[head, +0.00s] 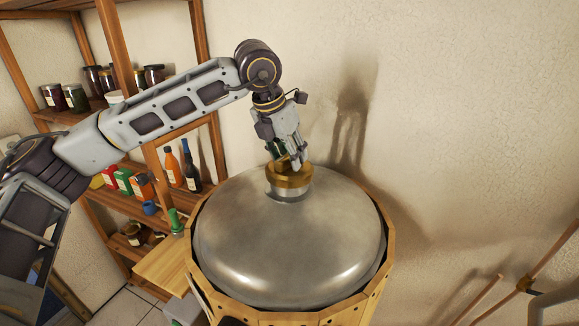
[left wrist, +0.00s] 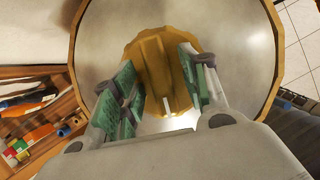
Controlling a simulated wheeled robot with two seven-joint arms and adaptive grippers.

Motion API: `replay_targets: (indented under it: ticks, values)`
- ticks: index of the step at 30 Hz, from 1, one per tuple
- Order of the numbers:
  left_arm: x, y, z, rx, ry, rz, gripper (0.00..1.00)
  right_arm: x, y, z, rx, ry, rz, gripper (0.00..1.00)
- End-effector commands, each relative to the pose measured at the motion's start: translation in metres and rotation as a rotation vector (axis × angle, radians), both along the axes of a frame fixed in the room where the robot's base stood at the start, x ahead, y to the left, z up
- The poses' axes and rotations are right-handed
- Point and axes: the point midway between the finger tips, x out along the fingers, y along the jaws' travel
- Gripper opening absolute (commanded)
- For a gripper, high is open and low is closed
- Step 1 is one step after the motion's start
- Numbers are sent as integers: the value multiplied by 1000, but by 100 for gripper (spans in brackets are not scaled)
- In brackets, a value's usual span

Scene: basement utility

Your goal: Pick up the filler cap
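The filler cap (head: 291,179) is a brass-coloured, many-sided cap with a raised bar across its top. It sits on the short neck at the top of a domed metal tank (head: 290,245). My left gripper (head: 292,160) is right above the cap, pointing down. In the left wrist view the cap (left wrist: 157,75) lies between the two green-padded fingers of the left gripper (left wrist: 158,68). The fingers are spread to either side of the raised bar, with visible gaps, so the gripper is open. I cannot tell whether the fingertips touch the cap's top. My right gripper is not in view.
A wooden casing (head: 376,290) surrounds the tank. A wooden shelf rack (head: 118,50) with jars and bottles stands at the left. A small wooden board (head: 160,268) holding a green-topped item (head: 174,219) is left of the tank. A plain wall is close behind.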

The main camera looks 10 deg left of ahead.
Motion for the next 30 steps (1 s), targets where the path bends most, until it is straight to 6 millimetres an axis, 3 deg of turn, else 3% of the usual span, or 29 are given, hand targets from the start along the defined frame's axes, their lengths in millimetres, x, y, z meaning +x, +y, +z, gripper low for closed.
replay_targets:
  ticks: [2,9,22,30]
  values:
    - [0,0,0,0,0,0,31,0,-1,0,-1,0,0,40]
    - [0,0,0,0,0,0,0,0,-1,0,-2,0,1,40]
    - [0,0,5,-1,-3,0,0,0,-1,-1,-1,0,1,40]
    - [0,-1,29,-1,-3,0,0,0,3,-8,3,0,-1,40]
